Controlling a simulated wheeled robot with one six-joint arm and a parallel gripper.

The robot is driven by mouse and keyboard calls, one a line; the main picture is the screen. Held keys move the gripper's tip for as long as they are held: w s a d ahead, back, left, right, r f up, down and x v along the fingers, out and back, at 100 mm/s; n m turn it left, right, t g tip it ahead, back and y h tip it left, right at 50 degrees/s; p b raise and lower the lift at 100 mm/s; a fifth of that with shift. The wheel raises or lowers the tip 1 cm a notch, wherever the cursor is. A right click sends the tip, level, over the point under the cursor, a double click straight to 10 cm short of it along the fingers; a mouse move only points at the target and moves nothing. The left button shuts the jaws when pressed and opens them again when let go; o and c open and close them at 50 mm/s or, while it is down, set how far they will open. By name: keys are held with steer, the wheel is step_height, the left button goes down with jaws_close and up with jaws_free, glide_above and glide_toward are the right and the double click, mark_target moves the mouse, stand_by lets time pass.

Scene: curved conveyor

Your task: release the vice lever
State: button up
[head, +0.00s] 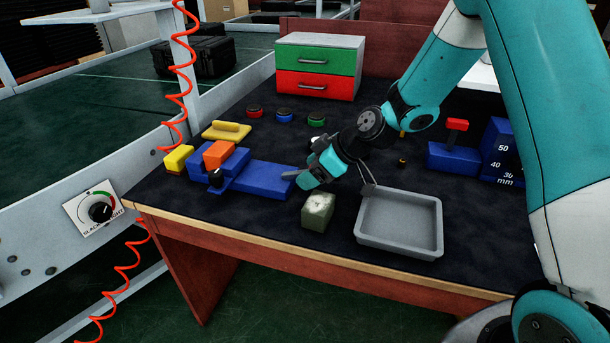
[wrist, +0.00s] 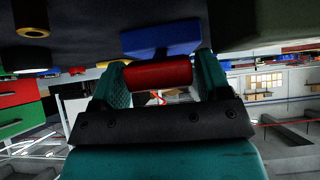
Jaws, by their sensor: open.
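The blue vice (head: 262,180) lies on the dark bench top at the left, with an orange block (head: 218,153) at its left part. My gripper (head: 300,176) is low over the bench at the vice's right end. In the wrist view a red cylindrical handle (wrist: 158,75), which looks like the lever grip, lies crosswise between my two teal fingers, with a blue part (wrist: 160,38) behind it. The fingers are open around it; I cannot tell whether they touch it. In the head view my gripper hides this handle.
A grey tray (head: 398,252) and a grey-green block (head: 318,211) are close in front of my gripper. A blue block with a red handle (head: 452,158) stands at the right. Green and red drawers (head: 318,62) stand at the back. Several coloured buttons lie before them.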

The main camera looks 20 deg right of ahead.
steer(key=shift+x, duration=1.1)
steer(key=c, duration=1)
steer(key=shift+r, duration=0.15)
